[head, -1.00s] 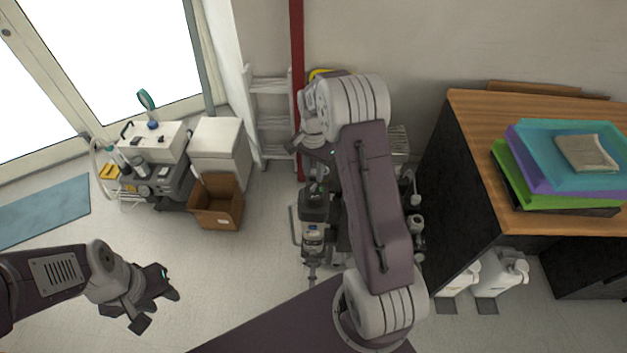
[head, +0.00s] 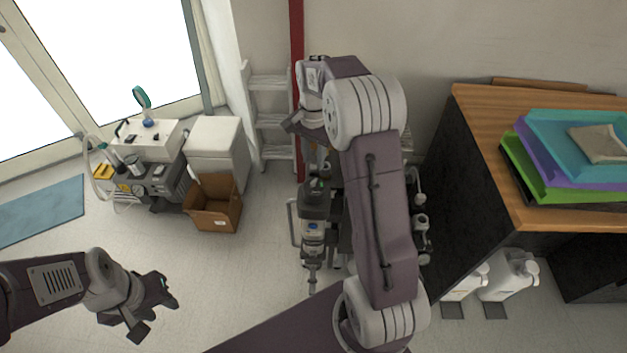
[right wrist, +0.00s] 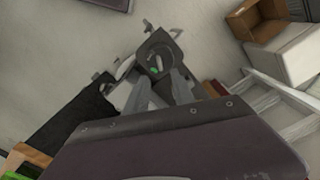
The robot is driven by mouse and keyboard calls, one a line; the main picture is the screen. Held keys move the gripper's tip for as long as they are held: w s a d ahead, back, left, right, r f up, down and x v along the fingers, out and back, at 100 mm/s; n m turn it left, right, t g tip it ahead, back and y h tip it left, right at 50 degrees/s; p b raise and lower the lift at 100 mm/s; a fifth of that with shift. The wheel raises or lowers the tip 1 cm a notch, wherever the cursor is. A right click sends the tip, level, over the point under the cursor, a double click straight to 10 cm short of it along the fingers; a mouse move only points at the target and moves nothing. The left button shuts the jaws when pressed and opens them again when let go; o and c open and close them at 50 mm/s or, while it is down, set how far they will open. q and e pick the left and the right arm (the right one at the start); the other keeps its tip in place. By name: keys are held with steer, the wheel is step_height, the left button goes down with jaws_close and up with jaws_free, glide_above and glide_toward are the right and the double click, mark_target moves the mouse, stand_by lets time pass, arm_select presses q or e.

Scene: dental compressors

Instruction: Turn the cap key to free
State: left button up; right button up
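A grey and black compressor unit (head: 313,228) stands on the floor in the middle of the head view, partly hidden behind my right arm. A small green part shows on its top and also in the right wrist view (right wrist: 154,70). I cannot make out a cap key. My right gripper (right wrist: 160,88) has its two grey fingers apart with nothing clearly between them, pointing toward the dark machine; whether it touches is unclear. In the head view its fingers are mostly hidden by the arm. My left gripper (head: 153,308) is open and empty over bare floor at the lower left.
A wooden-topped desk (head: 480,150) with coloured trays (head: 560,140) stands at right, white jugs (head: 510,275) below it. A ladder (head: 272,115) and red pipe (head: 297,60) are behind. A brown box (head: 213,205), white cabinet (head: 215,145) and equipment cart (head: 150,165) stand left.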

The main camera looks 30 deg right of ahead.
mark_target(314, 181)
step_height(314, 181, down, 9)
steer(key=shift+r+b, duration=0.2)
steer(key=shift+b, duration=0.5)
jaws_close()
